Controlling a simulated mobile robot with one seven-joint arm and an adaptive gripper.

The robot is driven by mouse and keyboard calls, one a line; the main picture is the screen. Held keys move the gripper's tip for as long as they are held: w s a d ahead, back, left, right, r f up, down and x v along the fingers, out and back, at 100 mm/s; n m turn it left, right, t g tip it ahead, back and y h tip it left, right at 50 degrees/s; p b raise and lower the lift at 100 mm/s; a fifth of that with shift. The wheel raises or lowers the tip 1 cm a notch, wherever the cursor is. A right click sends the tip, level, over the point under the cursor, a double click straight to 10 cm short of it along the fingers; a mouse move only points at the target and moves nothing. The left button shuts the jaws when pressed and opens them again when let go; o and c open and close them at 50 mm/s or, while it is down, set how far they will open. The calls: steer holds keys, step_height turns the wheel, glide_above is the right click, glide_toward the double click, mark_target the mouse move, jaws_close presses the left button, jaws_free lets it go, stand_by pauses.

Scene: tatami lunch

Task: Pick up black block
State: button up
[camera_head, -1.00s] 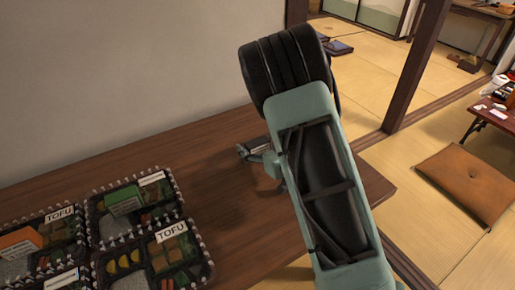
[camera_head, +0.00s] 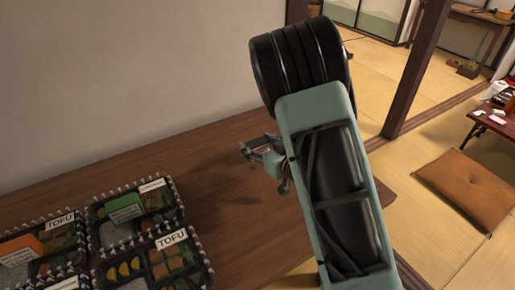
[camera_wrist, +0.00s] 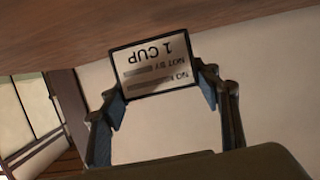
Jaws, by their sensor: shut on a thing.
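The black block (camera_wrist: 154,68) is between the fingertips of my gripper (camera_wrist: 160,88) in the wrist view. It is a thin, black-edged block with a pale printed face, and the text, including "1 CUP", reads upside down. My gripper is shut on it, one finger at each side. In the head view my gripper (camera_head: 264,152) is over the wooden table near the wall, with its shadow on the wood below. The block is too small and partly hidden there to make out clearly.
A wooden post (camera_head: 414,70) and a brown cushion (camera_head: 468,188) are to the right, beyond the table.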

steer(key=s+a+r+p, duration=0.2)
steer(key=s+r+p, duration=0.7)
steer(key=p, duration=0.9)
steer(key=s, duration=0.2)
steer(key=shift+s+a+r, duration=0.2)
steer(key=shift+s, duration=0.1)
